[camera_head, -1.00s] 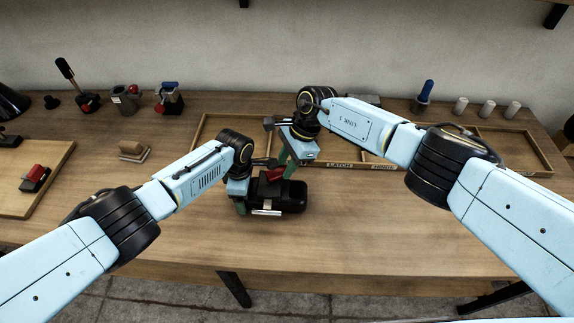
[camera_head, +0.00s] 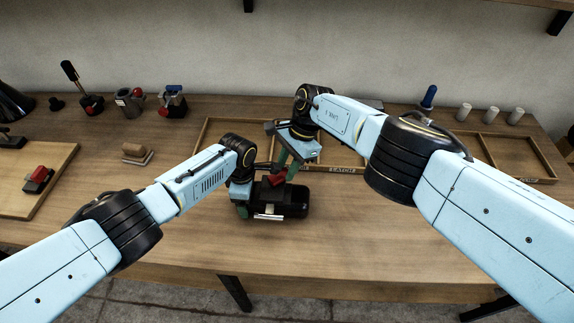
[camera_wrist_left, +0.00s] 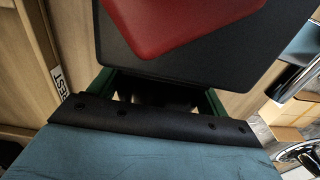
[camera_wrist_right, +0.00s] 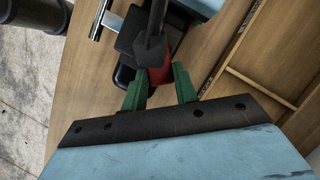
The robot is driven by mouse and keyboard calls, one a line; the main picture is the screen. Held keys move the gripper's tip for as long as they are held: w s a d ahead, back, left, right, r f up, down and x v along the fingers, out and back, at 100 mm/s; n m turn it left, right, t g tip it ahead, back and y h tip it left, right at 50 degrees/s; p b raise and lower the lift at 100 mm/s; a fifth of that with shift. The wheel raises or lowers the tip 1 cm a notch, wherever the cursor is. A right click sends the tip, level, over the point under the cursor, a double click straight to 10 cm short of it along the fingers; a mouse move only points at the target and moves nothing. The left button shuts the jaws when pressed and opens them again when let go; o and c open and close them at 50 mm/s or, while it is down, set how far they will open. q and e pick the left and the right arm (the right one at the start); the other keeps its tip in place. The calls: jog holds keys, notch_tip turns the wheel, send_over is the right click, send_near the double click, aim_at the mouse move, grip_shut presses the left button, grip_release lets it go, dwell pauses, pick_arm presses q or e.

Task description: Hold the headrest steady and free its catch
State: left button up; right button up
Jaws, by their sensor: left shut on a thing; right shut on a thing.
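The black headrest (camera_head: 294,200) lies on the bench in front of the shallow wooden tray, with a red catch (camera_head: 277,182) on top. My left gripper (camera_head: 240,207) is at its left side, shut on its dark body; in the left wrist view the green fingers (camera_wrist_left: 160,97) reach under a dark plate with the red part above. My right gripper (camera_head: 284,172) comes down from behind, its green fingers closed around the red catch. In the right wrist view, the fingers (camera_wrist_right: 160,84) flank the red catch (camera_wrist_right: 160,74), and a dark bar partly covers it.
The divided wooden tray (camera_head: 345,171) with a LATCH label is behind the headrest. Several tools stand at the back left, and a board (camera_head: 50,165) holds another red-topped piece. A small wooden block (camera_head: 135,153) lies nearer. The bench front (camera_head: 330,250) is clear.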

jog(key=shift+s, duration=0.1)
jog(key=o, duration=1)
jog(key=shift+d, duration=0.1)
jog(key=shift+r, duration=0.1)
jog(key=shift+w+d+r, duration=0.15)
jog(key=shift+w+r, duration=0.15)
jog(key=shift+r, duration=0.15)
jog(key=v, duration=1)
jog(key=shift+d+r, duration=0.2)
jog(key=shift+r, duration=0.15)
